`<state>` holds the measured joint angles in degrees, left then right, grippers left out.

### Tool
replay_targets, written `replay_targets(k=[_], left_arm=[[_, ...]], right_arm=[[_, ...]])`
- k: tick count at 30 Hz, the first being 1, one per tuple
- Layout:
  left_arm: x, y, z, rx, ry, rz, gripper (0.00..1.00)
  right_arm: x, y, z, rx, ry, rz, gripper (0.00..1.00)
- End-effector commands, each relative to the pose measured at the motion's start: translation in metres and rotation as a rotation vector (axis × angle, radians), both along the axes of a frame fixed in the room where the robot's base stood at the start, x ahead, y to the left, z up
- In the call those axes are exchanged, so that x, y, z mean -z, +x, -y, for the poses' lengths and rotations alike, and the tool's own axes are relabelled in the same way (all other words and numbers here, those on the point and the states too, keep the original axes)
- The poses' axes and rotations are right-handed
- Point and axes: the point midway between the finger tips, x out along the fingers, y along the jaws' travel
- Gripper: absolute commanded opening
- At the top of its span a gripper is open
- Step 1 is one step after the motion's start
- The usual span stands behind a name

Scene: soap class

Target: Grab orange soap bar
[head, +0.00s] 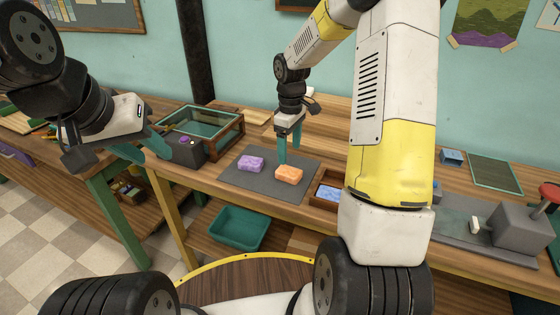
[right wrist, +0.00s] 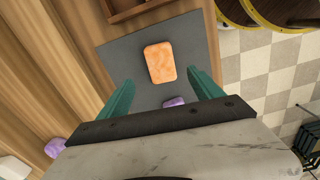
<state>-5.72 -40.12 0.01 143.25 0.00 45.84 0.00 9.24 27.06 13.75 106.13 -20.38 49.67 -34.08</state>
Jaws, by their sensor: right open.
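The orange soap bar (head: 288,174) lies on a dark grey mat (head: 240,182) on the wooden bench. A purple soap bar (head: 251,163) lies just left of it on the same mat. My right gripper (head: 287,150) is over the back of the mat, behind the two bars, pointing down. In the right wrist view the orange bar (right wrist: 159,62) lies ahead of the open green fingers (right wrist: 160,85), between their lines and apart from them. The purple bar (right wrist: 174,102) is partly hidden by the gripper body. My left gripper (head: 160,142) is at the left, away from the mat; its opening is unclear.
A glass-topped wooden case (head: 205,122) and a dark box with a purple knob (head: 180,147) stand left of the mat. A small wooden tray (head: 328,193) is right of it. A teal bin (head: 237,229) sits below. Another purple bar (right wrist: 55,147) shows in the right wrist view.

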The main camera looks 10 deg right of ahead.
Motion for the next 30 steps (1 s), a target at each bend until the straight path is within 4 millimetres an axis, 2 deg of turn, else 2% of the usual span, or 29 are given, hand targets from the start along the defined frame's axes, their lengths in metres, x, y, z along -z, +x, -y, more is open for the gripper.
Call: replay_targets(k=[15,19,25,26,30], left_arm=[[0.000,0.000,0.000,0.000,0.000,0.000,0.36],[0.000,0.000,0.000,0.000,0.000,0.000,0.36],[0.000,0.000,0.000,0.000,0.000,0.000,0.36],[0.000,0.000,0.000,0.000,0.000,0.000,0.36],[0.000,0.000,0.000,0.000,0.000,0.000,0.36]], right_arm=[[0.067,-0.002,-0.002,-0.004,0.001,-0.006,0.75],[0.077,-0.002,-0.001,-0.004,0.000,-0.004,0.75],[0.077,-0.001,-0.001,-0.003,0.000,-0.002,0.75],[0.077,-0.001,-0.001,-0.003,0.000,-0.002,0.73],[0.077,-0.001,-0.001,-0.003,0.000,-0.002,0.46]])
